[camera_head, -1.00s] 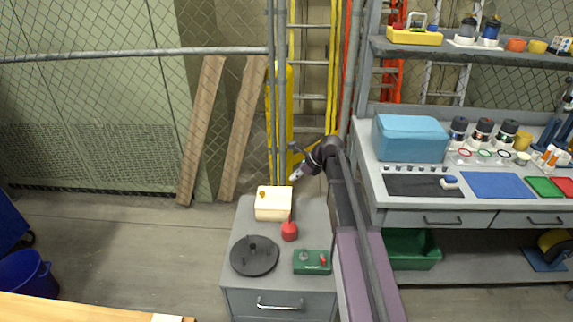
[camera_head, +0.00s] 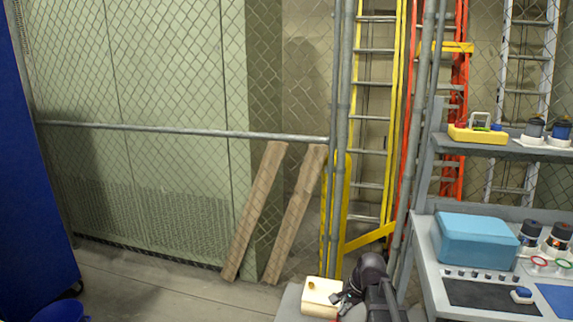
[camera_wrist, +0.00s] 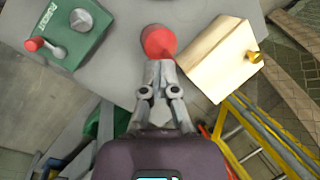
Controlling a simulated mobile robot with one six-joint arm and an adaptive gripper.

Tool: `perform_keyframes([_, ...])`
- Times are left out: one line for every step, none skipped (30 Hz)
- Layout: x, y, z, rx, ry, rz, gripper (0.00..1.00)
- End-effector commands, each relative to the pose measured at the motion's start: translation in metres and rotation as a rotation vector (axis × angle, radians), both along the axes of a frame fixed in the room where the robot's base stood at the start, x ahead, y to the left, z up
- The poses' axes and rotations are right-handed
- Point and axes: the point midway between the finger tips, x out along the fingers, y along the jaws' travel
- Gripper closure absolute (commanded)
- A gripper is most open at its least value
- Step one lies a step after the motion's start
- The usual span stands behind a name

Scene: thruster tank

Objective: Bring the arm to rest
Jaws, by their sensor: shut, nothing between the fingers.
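My arm comes up from the bottom edge in the head view. My gripper (camera_head: 339,300) shows beside the right side of a cream box (camera_head: 321,297) on a grey cabinet top. In the wrist view my gripper (camera_wrist: 159,66) has its fingers together and empty. Its tips point at a round red object (camera_wrist: 158,41) and overlap it in the picture; whether they touch, I cannot tell. The cream box (camera_wrist: 213,62) with a brass knob is just right of the fingers.
In the wrist view a green box (camera_wrist: 73,27) with a red knob lies to the left. In the head view a workbench with a blue case (camera_head: 475,241) stands right, a yellow ladder (camera_head: 395,120) and mesh fence behind, and a blue panel (camera_head: 35,170) at far left.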

Motion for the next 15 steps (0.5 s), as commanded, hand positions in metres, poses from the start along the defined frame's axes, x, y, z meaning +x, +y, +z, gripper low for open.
perform_keyframes([-0.016, 0.003, 0.000, -0.033, -0.012, 0.075, 1.00])
perform_keyframes([-0.022, 0.003, -0.001, -0.052, -0.019, 0.123, 1.00])
perform_keyframes([-0.031, 0.004, -0.001, -0.077, -0.028, 0.185, 1.00])
perform_keyframes([-0.037, 0.004, -0.002, -0.096, -0.034, 0.232, 1.00])
perform_keyframes([-0.043, 0.004, -0.002, -0.115, -0.039, 0.278, 1.00])
perform_keyframes([-0.051, 0.004, -0.003, -0.139, -0.045, 0.341, 1.00])
perform_keyframes([-0.057, 0.005, -0.003, -0.158, -0.049, 0.389, 1.00])
perform_keyframes([-0.064, 0.005, -0.003, -0.175, -0.053, 0.438, 1.00])
perform_keyframes([-0.072, 0.005, -0.003, -0.198, -0.057, 0.501, 1.00])
perform_keyframes([-0.077, 0.005, -0.003, -0.214, -0.059, 0.547, 1.00])
perform_keyframes([-0.083, 0.004, -0.003, -0.230, -0.060, 0.590, 1.00])
perform_keyframes([-0.090, 0.004, -0.003, -0.248, -0.061, 0.648, 1.00])
perform_keyframes([-0.095, 0.004, -0.003, -0.262, -0.063, 0.689, 1.00])
perform_keyframes([-0.099, 0.004, -0.003, -0.274, -0.063, 0.726, 1.00])
perform_keyframes([-0.104, 0.003, -0.003, -0.288, -0.062, 0.771, 1.00])
